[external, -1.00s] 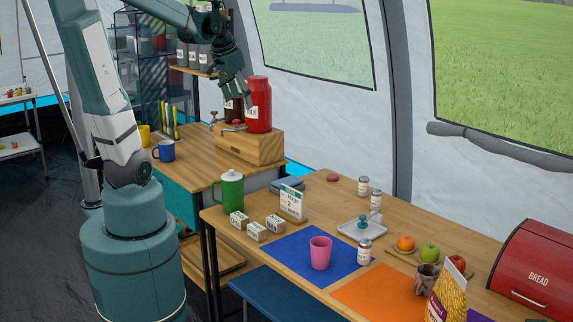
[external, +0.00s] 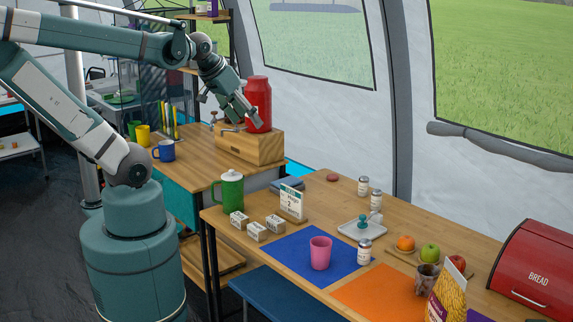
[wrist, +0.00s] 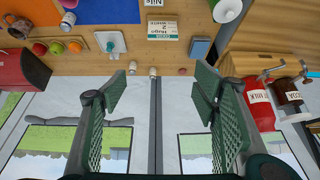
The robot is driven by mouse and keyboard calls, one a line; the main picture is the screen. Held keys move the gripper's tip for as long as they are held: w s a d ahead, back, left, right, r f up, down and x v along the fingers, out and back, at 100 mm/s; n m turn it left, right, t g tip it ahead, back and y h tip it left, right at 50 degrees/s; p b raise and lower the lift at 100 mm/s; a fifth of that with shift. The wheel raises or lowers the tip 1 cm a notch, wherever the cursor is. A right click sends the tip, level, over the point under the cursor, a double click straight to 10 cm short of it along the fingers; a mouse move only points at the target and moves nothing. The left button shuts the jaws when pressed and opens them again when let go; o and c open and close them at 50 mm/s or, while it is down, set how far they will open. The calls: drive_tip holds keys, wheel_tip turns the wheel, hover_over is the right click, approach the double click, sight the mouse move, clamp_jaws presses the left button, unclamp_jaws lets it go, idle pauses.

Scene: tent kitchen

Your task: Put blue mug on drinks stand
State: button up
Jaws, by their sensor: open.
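The blue mug (external: 166,151) stands upright on the wooden counter at the left in the external view, its handle to the left. To its right is the drinks stand (external: 262,149), a wooden box bearing a red dispenser (external: 259,99). My gripper (external: 251,119) is open, angled down at the front of the red dispenser; whether it touches cannot be told. In the wrist view my gripper (wrist: 160,88) has its fingers wide apart with nothing between them. There the red dispenser (wrist: 258,103) and the stand (wrist: 245,65) are at the right; the blue mug is not visible.
A yellow mug (external: 143,135) stands behind the blue mug, and a green lidded pot (external: 230,190) stands at the near table's corner. A dark dispenser (wrist: 288,98) stands beside the red one. The table holds a pink cup (external: 320,253) and a bread bin (external: 535,270).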

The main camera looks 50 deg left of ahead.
drive_tip(key=shift+s+d+f, duration=0.2)
drive_tip(key=shift+s+d, duration=0.3)
drive_tip(key=shift+d, duration=0.1)
drive_tip(key=shift+f, duration=0.1)
